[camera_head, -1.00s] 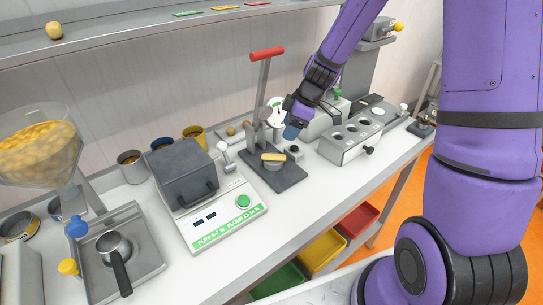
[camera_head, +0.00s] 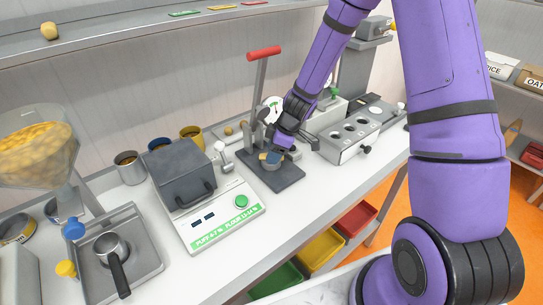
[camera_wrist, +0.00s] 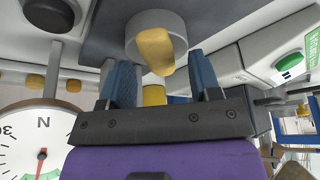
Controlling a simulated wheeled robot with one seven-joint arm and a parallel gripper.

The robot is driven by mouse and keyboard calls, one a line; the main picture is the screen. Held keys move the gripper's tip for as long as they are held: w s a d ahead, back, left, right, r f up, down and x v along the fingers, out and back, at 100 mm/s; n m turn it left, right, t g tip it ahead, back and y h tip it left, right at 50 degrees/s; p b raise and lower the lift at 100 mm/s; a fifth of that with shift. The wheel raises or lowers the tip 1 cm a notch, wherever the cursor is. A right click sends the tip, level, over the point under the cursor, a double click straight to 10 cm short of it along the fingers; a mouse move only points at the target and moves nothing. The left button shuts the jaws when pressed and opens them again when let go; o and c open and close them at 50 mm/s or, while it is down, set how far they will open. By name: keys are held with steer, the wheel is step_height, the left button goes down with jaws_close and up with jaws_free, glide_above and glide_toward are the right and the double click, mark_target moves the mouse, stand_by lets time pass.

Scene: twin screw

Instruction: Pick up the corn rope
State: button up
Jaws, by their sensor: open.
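My gripper (camera_head: 273,157) is low over the base of the red-handled press. In the wrist view my gripper (camera_wrist: 164,78) shows two blue fingers, apart, with the jaws open. A yellow piece, likely the corn rope (camera_wrist: 155,50), lies at the mouth of a round grey cup (camera_wrist: 178,24), ahead of the fingertips and roughly centred between them. Another yellow patch (camera_wrist: 153,95) shows lower between the fingers; I cannot tell if it is a separate piece. Contact with the fingers is not clear. In the head view my gripper largely hides the yellow piece.
The press lever with its red handle (camera_head: 264,54) stands just left of my gripper. A round dial gauge (camera_wrist: 30,145) is close on the left in the wrist view. A grey cooker (camera_head: 180,175) stands left, and a block with several round holes (camera_head: 350,135) right.

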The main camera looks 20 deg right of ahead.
steer(key=c, duration=0.8)
